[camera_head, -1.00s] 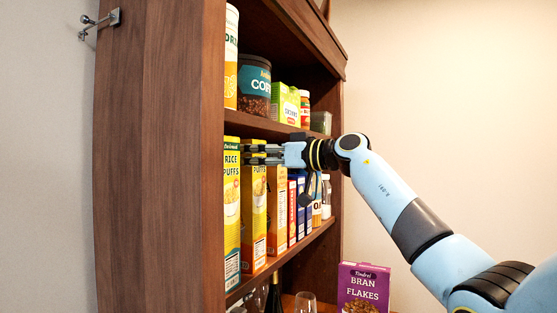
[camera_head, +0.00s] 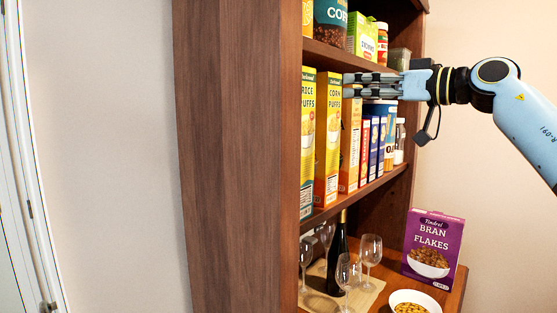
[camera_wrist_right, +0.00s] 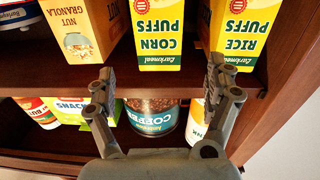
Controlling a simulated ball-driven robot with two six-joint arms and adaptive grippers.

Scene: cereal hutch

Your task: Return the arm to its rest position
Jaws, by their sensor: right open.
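My right gripper (camera_head: 350,85) comes in from the right in the head view, level with the tops of the cereal boxes on the middle shelf. In the right wrist view its two fingers (camera_wrist_right: 160,85) are spread apart with nothing between them. The yellow Corn Puffs box (camera_head: 328,140) stands upright on the shelf and also shows in the wrist view (camera_wrist_right: 158,32), beyond the fingertips. The yellow Rice Puffs box (camera_head: 307,145) stands beside it, toward the near side of the hutch. My left gripper does not show.
The wooden hutch (camera_head: 235,150) has a tall side panel. Coffee (camera_head: 330,14) and other goods stand on the upper shelf. Below are several wine glasses (camera_head: 370,250), a dark bottle (camera_head: 338,255), a purple Bran Flakes box (camera_head: 432,248) and a white bowl (camera_head: 415,298). Space right of the hutch is open.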

